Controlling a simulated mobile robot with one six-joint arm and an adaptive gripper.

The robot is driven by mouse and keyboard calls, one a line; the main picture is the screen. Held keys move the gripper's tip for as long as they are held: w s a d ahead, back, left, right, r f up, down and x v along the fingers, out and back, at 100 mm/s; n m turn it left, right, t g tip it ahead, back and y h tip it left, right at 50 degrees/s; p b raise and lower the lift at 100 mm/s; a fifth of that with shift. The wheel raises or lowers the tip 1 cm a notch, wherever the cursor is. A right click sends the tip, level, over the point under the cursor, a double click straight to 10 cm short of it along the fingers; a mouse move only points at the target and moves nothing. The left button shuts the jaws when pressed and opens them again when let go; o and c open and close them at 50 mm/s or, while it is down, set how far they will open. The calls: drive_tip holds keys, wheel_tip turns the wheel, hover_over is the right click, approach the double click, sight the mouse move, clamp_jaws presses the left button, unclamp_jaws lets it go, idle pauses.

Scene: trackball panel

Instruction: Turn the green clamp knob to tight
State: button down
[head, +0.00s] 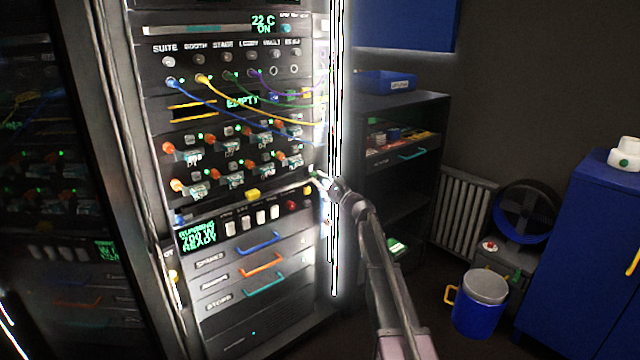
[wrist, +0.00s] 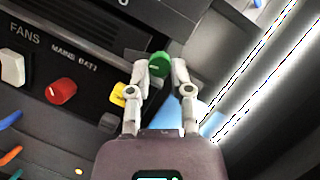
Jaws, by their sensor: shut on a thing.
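The green clamp knob (wrist: 160,63) sits at the upper middle of the wrist view, at the panel's right side. A small pale mark shows on its face; which setting it points at I cannot tell. My gripper (wrist: 161,70) is shut on the knob, one finger on each side. In the head view my gripper (head: 322,181) reaches the right edge of the rack, and the knob is too small to make out clearly there.
A red knob (wrist: 61,91), a yellow part (wrist: 118,95) and a white switch (wrist: 13,68) lie left of my fingers. The rack (head: 245,200) carries cables and coloured handles. A dark shelf unit (head: 420,108) and a blue bucket (head: 478,312) stand to the right.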

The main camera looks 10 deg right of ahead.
drive_tip(key=shift+a+m+t+h+b, duration=0.1)
drive_tip(key=shift+m+t+h+b, duration=0.5)
drive_tip(key=shift+m, duration=1.8)
drive_tip(key=shift+t, duration=0.4)
drive_tip(key=c, duration=0.5)
unclamp_jaws()
drive_tip(key=shift+c, duration=0.2)
drive_tip(key=shift+s, duration=0.2)
